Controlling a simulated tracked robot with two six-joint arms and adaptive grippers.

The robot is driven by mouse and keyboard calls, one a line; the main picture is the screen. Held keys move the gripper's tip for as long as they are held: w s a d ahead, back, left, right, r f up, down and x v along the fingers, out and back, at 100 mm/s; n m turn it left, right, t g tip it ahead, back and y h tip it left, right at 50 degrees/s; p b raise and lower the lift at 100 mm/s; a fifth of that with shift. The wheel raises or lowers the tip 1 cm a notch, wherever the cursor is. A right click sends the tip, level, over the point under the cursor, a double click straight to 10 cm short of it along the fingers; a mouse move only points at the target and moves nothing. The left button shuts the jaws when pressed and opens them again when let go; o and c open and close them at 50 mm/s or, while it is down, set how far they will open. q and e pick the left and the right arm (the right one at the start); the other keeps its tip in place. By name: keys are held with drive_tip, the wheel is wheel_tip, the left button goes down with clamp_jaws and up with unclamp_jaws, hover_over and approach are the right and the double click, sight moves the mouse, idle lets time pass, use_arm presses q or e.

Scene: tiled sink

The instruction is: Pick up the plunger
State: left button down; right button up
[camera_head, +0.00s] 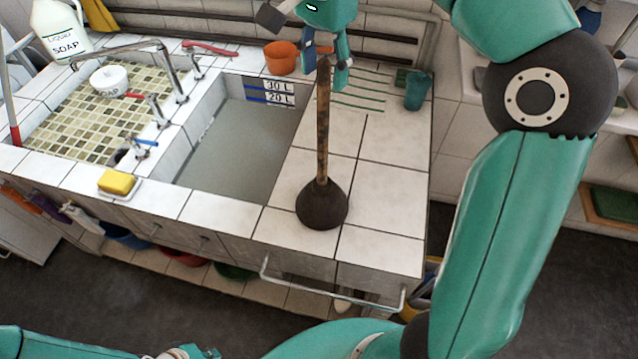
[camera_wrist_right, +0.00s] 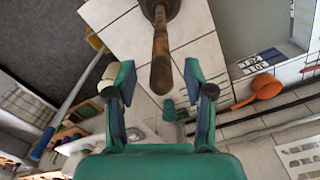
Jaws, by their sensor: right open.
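The plunger (camera_head: 322,150) stands upright on the white tiled counter right of the filled basin, its dark rubber cup (camera_head: 322,206) down and its worn wooden handle up. My right gripper (camera_head: 326,62) is open at the top of the handle. In the right wrist view the handle (camera_wrist_right: 161,50) points toward the camera between the two spread fingers of the gripper (camera_wrist_right: 159,68), with visible gaps on both sides. The cup shows partly at the top edge there. Only parts of my left arm show at the lower left of the head view; its gripper does not.
An orange pot (camera_head: 281,58) and a teal cup (camera_head: 416,91) stand at the back of the counter. A yellow sponge (camera_head: 117,182) sits at the front left. Taps (camera_head: 150,52) rise between the basins. The counter around the plunger's cup is clear.

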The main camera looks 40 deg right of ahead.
sight(324, 92)
wheel_tip(324, 92, down, 5)
drive_tip(key=b, duration=0.5)
drive_tip(key=shift+f, duration=0.1)
clamp_jaws()
